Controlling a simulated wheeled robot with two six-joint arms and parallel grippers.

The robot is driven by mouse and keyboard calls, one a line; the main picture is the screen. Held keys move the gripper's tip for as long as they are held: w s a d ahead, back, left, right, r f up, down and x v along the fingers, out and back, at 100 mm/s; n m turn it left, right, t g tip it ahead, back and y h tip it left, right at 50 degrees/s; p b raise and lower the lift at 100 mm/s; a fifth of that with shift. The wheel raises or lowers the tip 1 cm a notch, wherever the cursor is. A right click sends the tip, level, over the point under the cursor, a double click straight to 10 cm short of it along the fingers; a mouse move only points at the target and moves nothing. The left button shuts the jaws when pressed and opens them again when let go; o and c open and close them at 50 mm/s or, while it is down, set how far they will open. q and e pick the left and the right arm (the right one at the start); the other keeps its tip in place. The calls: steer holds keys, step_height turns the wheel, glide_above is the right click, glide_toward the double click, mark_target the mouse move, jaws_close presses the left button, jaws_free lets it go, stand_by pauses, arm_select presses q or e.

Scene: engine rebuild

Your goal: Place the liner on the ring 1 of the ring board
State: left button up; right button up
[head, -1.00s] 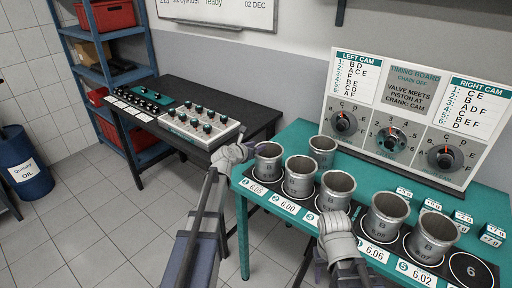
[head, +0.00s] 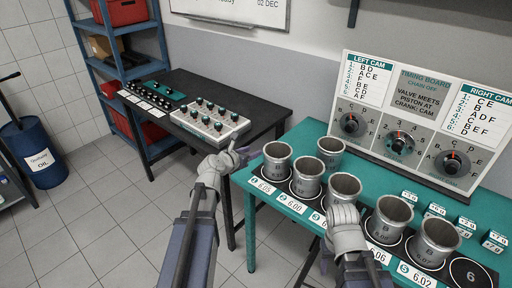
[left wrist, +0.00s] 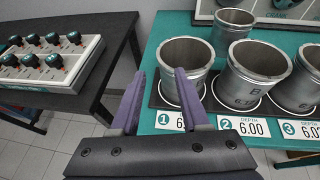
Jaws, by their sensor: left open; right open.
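The ring board (head: 470,272) is a black strip along the front of the teal table, with numbered depth cards. A grey metal liner (head: 277,163) stands upright at ring 1, its leftmost place; it also shows in the left wrist view (left wrist: 183,52). Another liner (head: 331,150) stands behind the row, on the teal top. My left gripper (head: 235,156) is open just left of the ring 1 liner. In the left wrist view its fingers (left wrist: 159,72) hold nothing, and the right finger overlaps the liner's near side. My right gripper (head: 343,214) is open in front of the ring 3 liner; its fingertips are unclear.
Several more liners (head: 307,177) fill the row; ring 6 (head: 471,273) is empty. The timing board (head: 405,120) stands at the back, with small marked blocks (head: 465,225) before it. A dark table (head: 258,104) with a knob panel (head: 210,121) is at the left.

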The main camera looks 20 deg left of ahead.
arm_select(q)
steer(key=shift+s+r, duration=0.1)
steer(key=shift+s, duration=0.15)
steer(key=s+d+f+m+g+h, duration=0.1)
steer(key=s+d+f+m+g, duration=0.35)
steer(key=d+m, duration=0.5)
steer(key=s+d+f+m+g+h, duration=0.1)
steer(key=s+d+f+m+g, duration=0.4)
steer(key=d+m, duration=0.45)
steer(key=s+d+f+m+g+y, duration=0.1)
steer(key=s+f+m+g+y, duration=0.1)
steer(key=s+m, duration=0.5)
steer(key=s+d+f+m+g+y, duration=0.2)
steer(key=s+m+y, duration=0.2)
steer(key=s+m, duration=0.4)
steer(key=m, duration=0.3)
steer(key=shift+s+d+m, duration=0.15)
steer(key=shift+m, duration=0.25)
